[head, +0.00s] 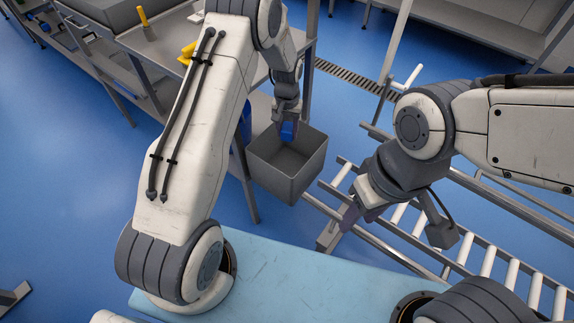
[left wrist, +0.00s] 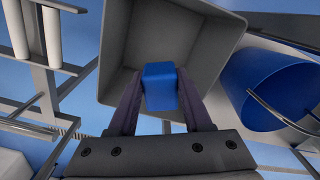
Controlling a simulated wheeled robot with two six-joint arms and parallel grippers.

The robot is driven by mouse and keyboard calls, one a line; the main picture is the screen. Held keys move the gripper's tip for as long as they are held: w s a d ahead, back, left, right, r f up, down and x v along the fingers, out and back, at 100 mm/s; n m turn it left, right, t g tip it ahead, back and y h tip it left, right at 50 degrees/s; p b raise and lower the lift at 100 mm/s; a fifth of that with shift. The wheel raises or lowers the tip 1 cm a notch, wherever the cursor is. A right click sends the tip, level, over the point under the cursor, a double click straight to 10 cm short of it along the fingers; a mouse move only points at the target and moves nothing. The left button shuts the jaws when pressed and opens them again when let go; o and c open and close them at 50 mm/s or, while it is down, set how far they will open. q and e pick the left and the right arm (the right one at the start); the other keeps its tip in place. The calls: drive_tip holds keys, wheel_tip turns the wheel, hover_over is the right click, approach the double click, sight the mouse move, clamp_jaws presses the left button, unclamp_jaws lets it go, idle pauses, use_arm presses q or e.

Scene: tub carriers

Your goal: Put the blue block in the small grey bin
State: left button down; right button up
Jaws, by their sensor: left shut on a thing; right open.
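The blue block (head: 288,131) is held between the fingers of my left gripper (head: 287,120), at the small grey bin. The left wrist view shows the blue block (left wrist: 160,86) between the two fingertips of my left gripper (left wrist: 160,100), with the bin's open inside behind it. The small grey bin (head: 275,174) stands beside the metal table's end, by the roller conveyor. Its wall also shows in the left wrist view (left wrist: 222,45). The bin looks empty where I see into it. My right gripper (head: 362,212) is open and empty over the conveyor's near end.
A metal table (head: 165,47) with yellow items (head: 188,50) and a larger grey tub (head: 105,8) lies at the upper left. A roller conveyor (head: 440,240) runs to the lower right. A blue round container (left wrist: 265,85) stands beside the bin in the left wrist view.

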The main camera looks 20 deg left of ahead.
use_arm(q)
drive_tip(key=shift+f+b, duration=5.4)
drive_tip(key=shift+f, duration=3.5)
drive_tip(key=shift+f+b, duration=1.7)
drive_tip(key=shift+f, duration=0.8)
drive_tip(key=shift+c, duration=1.3)
unclamp_jaws()
